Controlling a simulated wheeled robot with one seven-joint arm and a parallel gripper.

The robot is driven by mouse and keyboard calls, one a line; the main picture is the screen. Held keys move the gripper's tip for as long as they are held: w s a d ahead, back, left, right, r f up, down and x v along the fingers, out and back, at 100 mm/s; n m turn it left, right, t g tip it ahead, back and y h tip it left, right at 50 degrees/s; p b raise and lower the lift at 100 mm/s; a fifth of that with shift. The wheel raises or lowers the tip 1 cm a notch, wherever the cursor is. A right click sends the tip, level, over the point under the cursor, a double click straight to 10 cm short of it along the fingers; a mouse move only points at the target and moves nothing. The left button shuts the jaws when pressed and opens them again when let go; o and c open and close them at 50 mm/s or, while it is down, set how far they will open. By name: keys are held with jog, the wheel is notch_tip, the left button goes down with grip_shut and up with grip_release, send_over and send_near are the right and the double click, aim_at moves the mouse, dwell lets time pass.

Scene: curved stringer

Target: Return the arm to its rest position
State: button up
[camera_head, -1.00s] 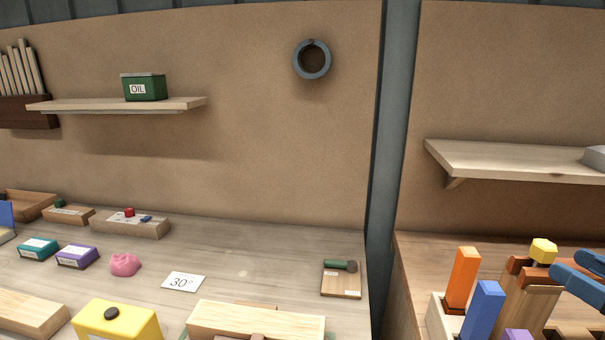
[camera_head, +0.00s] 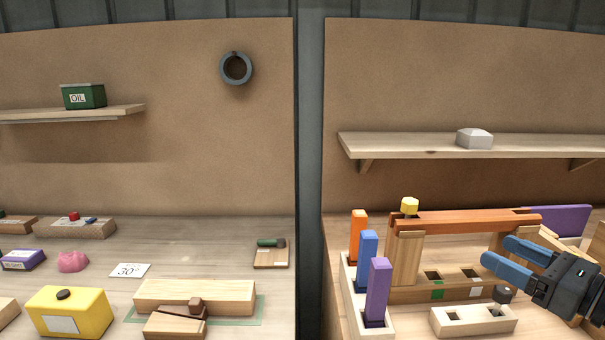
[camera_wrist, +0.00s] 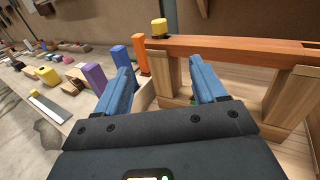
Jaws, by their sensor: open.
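My gripper (camera_head: 496,255) is at the right of the head view, with blue fingers spread open and nothing between them. In the wrist view my gripper (camera_wrist: 163,84) points toward the right workbench. In front of it stands a wooden frame with an orange-brown beam (camera_head: 465,222) lying across upright posts (camera_head: 405,258). A yellow peg (camera_head: 409,206) stands at the beam's left end. My gripper overlaps the frame's right side in the head view; I cannot tell the exact gap.
Orange (camera_head: 358,235), blue (camera_head: 367,262) and purple (camera_head: 378,290) blocks stand upright in a holder left of the frame. A low block with holes (camera_head: 472,319) lies in front. A shelf (camera_head: 400,146) is above. The left bench holds a yellow box (camera_head: 68,312).

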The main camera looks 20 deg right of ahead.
jog(key=s+a+f+n+g+h, duration=0.2)
jog(key=s+a+f+n+h, duration=0.1)
jog(key=s+a+f+n, duration=0.5)
jog(key=s+a+f+n+g+h, duration=0.1)
jog(key=s+a+f+n+h, duration=0.15)
jog(key=a+f, duration=0.55)
jog(key=s+a+r+n, duration=0.2)
jog(key=s+a+n, duration=0.2)
jog(key=s+n, duration=0.6)
jog(key=s+a+r+n+y, duration=0.1)
jog(key=s+a+n, duration=0.3)
jog(key=s+n, duration=0.6)
jog(key=shift+s+r+n, duration=0.4)
jog(key=shift+r+n, duration=0.5)
jog(key=shift+n, duration=0.35)
